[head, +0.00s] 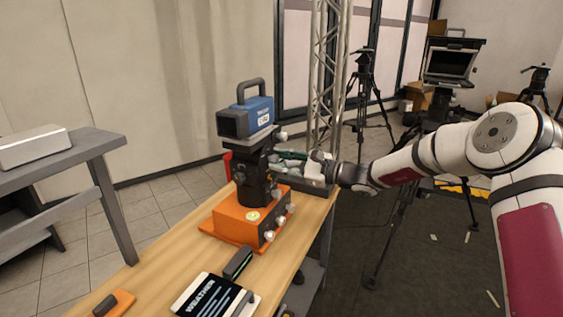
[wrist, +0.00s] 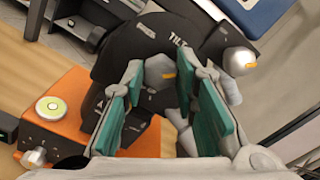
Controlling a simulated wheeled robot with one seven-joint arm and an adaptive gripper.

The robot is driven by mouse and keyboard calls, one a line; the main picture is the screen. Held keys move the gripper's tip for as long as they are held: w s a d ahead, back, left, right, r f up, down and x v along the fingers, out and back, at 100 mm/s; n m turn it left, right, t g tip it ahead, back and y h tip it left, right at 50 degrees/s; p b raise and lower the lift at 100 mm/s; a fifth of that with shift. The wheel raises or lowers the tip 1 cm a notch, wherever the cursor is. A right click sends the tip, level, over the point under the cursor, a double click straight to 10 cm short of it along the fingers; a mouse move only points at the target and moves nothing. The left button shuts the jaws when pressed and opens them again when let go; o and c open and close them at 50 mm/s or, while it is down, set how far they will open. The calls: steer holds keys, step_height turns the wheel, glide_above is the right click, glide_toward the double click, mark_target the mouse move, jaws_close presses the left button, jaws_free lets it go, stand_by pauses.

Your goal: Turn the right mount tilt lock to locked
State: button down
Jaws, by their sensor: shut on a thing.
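A black mount (head: 252,178) stands on an orange base (head: 235,220) on the wooden table and carries a blue camera (head: 250,116). In the wrist view, the black mount side (wrist: 135,45) bears the word TILT. In the head view my gripper (head: 284,158) reaches in from the right, and the knob is hidden there. I cannot read whether the lock is at locked.
Another grey knob (wrist: 238,60) with an orange mark sits close to the right finger. The orange base has a round green level (wrist: 51,108) and small knobs. A WEATHER slate (head: 212,298) lies at the front. A truss (head: 328,70) stands behind. A grey bench (head: 75,160) is at left.

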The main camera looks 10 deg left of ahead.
steer(key=shift+d+f, duration=0.1)
steer(key=c, duration=1.3)
jaws_free()
steer(key=v, duration=1.2)
